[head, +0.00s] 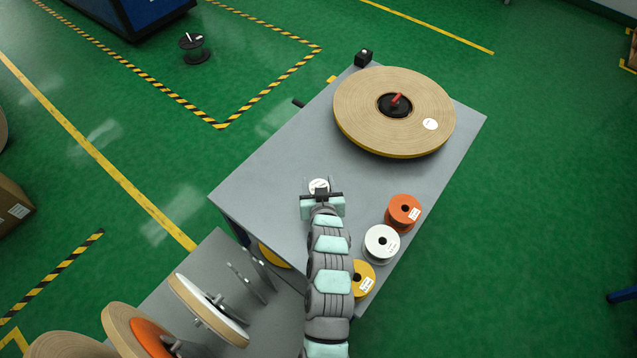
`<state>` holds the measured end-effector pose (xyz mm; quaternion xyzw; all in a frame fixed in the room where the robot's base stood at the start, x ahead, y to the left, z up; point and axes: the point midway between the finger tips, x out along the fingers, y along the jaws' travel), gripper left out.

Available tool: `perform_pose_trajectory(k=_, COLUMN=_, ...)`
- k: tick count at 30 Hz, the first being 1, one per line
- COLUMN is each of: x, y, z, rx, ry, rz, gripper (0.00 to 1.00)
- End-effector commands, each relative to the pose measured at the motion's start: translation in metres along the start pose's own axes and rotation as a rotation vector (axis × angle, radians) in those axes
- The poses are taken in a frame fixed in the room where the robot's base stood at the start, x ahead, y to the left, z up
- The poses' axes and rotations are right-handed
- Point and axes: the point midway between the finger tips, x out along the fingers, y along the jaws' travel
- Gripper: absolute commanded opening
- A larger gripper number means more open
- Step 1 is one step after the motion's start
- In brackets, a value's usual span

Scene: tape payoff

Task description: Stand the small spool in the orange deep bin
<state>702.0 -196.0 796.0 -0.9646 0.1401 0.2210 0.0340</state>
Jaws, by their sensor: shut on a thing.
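My gripper (320,191) is over the near left part of the grey table and is shut on a small white-topped round thing, which looks like the small spool (318,184). The gripper hides most of it. I cannot tell whether it touches the table top. No orange deep bin can be made out in the head view.
The grey table (270,165) carries a large tan tape roll (360,105) at the back. Orange (403,211), white (381,244) and yellow (364,278) spools line its right edge. A lower grey surface with upright discs (205,310) is at the lower left.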

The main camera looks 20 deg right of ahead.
Motion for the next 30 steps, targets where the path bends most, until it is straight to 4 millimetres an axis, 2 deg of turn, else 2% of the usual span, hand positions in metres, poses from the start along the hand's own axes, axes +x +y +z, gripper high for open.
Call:
perform_pose_trajectory(k=1, x=0.001, y=0.000, z=0.002, rx=0.000, ry=0.000, rz=0.000, gripper=0.00)
perform_pose_trajectory(k=2, x=0.001, y=0.000, z=0.001, rx=0.000, ry=0.000, rz=0.000, gripper=0.56)
perform_pose_trajectory(k=9, x=0.001, y=0.000, z=0.001, rx=0.000, ry=0.000, rz=0.000, gripper=0.75)
perform_pose_trajectory(k=20, x=-0.004, y=0.000, z=-0.002, rx=0.000, ry=0.001, rz=0.000, gripper=0.75)
perform_pose_trajectory(k=23, x=-0.015, y=0.000, z=-0.001, rx=0.000, ry=0.000, rz=0.000, gripper=0.75)
perform_pose_trajectory(k=30, x=-0.062, y=0.000, z=-0.003, rx=0.001, ry=0.003, rz=0.001, gripper=0.75)
